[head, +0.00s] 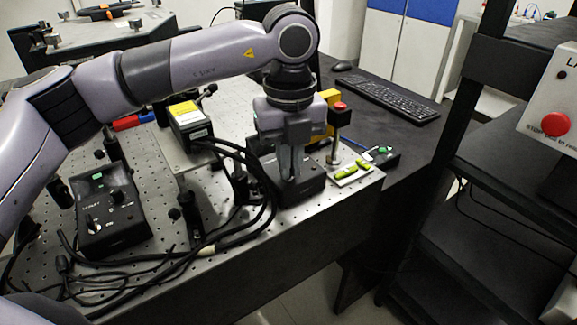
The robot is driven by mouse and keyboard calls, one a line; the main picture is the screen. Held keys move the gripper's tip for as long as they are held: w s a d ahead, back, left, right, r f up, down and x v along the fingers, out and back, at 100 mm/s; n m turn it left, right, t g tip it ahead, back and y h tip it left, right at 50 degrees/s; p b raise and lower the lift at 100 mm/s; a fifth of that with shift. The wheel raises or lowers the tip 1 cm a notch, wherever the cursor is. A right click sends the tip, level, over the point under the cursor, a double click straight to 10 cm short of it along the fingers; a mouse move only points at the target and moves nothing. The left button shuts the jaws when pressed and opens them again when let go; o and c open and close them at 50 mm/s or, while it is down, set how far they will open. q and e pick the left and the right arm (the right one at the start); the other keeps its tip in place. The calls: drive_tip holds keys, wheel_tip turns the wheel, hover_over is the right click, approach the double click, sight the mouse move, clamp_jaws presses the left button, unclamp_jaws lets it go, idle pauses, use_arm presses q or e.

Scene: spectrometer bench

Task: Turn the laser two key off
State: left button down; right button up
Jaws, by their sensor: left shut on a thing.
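My left gripper (291,172) points straight down over a black control box (312,186) near the front right of the perforated bench. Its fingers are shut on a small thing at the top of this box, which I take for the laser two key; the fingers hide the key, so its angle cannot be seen. A similar black box (112,228) with a small green light, a key and a knob stands at the left of the bench. Box labels are too small to read surely. My right gripper is not in view.
Black cables (190,262) loop along the bench's front. A laser head with a yellow label (188,116) stands behind them. A black rack stands at far right.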

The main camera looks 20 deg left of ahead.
use_arm(q)
drive_tip(key=shift+w+n+b, duration=0.1)
drive_tip(key=shift+n+b, duration=0.25)
drive_tip(key=shift+n, duration=0.65)
drive_tip(key=shift+r+n, duration=0.1)
drive_tip(key=shift+n, duration=0.4)
drive_tip(key=c, duration=1.3)
unclamp_jaws()
drive_tip(key=shift+o, duration=0.2)
wheel_tip(320, 180, up, 7)
drive_tip(key=shift+r, duration=0.1)
